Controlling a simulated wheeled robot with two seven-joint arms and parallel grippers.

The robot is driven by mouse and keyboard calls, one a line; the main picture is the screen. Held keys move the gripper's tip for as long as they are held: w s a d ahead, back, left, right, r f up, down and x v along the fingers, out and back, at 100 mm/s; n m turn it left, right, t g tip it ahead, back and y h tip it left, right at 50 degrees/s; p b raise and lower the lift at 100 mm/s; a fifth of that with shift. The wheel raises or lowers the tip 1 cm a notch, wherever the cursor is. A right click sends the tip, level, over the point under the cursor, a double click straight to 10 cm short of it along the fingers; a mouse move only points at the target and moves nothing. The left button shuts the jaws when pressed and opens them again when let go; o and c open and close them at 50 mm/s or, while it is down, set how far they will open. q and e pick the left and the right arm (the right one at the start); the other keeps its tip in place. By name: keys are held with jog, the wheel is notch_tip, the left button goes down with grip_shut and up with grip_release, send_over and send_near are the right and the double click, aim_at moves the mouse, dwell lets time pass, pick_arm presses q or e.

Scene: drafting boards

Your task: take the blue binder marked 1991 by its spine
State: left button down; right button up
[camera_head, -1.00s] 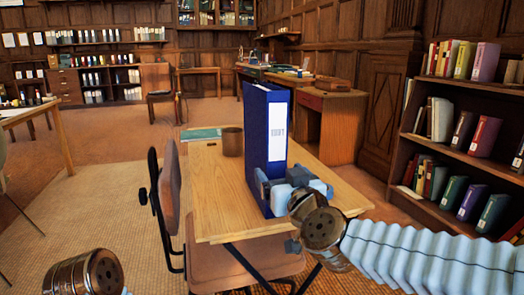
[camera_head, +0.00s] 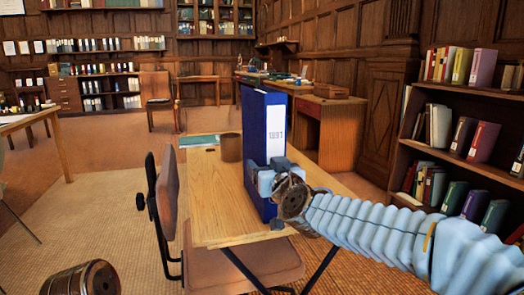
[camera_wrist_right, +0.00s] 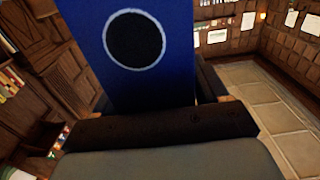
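The blue binder (camera_head: 253,125) stands upright on the wooden table (camera_head: 215,205), its spine facing me. Its white label (camera_head: 275,130) carries a small number that looks like 1991. My right gripper (camera_head: 268,180) is at the lower part of the spine, with one finger along each side of the binder, and appears shut on it. In the right wrist view the blue spine (camera_wrist_right: 180,60) with its dark round hole (camera_wrist_right: 135,39) fills the space between the fingers. My left gripper is out of view; only part of that arm shows at the lower left.
A brown cup (camera_head: 231,147) and a green flat item (camera_head: 198,141) lie left of the binder. A chair (camera_head: 166,205) stands at the table's left side. A bookshelf (camera_head: 465,90) is at the right. The table's left front is clear.

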jog(key=c, duration=1.2)
jog(key=shift+r, duration=0.1)
grip_shut()
